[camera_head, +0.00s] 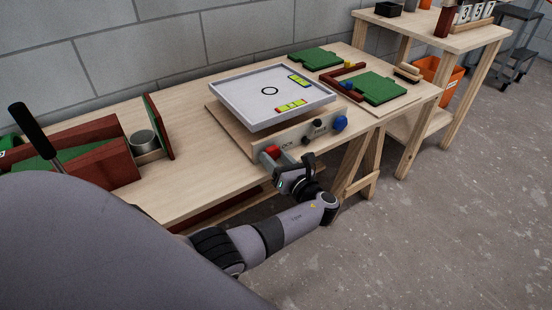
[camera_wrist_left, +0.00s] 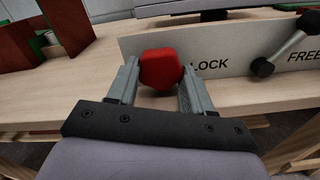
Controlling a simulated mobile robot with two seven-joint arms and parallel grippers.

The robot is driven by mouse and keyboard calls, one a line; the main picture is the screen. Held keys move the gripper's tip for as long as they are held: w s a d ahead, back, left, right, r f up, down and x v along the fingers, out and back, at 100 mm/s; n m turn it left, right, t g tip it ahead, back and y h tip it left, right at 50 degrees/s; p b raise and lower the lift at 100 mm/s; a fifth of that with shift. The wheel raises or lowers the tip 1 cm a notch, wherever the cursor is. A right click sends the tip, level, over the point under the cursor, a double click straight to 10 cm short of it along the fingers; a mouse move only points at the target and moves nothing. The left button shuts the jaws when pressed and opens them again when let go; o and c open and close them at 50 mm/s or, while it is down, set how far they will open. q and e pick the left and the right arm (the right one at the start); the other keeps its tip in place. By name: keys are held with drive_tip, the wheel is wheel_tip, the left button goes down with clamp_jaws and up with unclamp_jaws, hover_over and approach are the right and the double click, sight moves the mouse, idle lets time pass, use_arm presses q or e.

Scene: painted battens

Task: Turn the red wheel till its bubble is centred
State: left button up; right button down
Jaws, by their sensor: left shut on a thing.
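The red wheel (camera_head: 271,153) sits on the left end of the pale front panel under a grey tilting tray (camera_head: 222,99). My left gripper (camera_head: 277,166) is shut on it; in the left wrist view the fingers (camera_wrist_left: 160,72) lie on either side of the red wheel (camera_wrist_left: 161,66). A yellow-green level (camera_head: 291,106) lies along the tray's front side and another level (camera_head: 299,81) lies on its right side. Their bubbles are too small to read. A black ring is marked mid-tray. My right gripper is in neither view.
A blue wheel (camera_head: 340,123) is on the panel's right. A dark lever (camera_wrist_left: 280,52) stands between the words LOCK and FREE. Green boards (camera_head: 378,88) lie to the right, a red-brown box (camera_head: 100,155) to the left. The bench front between is bare.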

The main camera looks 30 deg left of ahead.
use_arm(q)
drive_tip(key=o, duration=1)
drive_tip(key=shift+o, duration=0.2)
drive_tip(key=v, duration=0.7)
drive_tip(key=shift+p, duration=0.4)
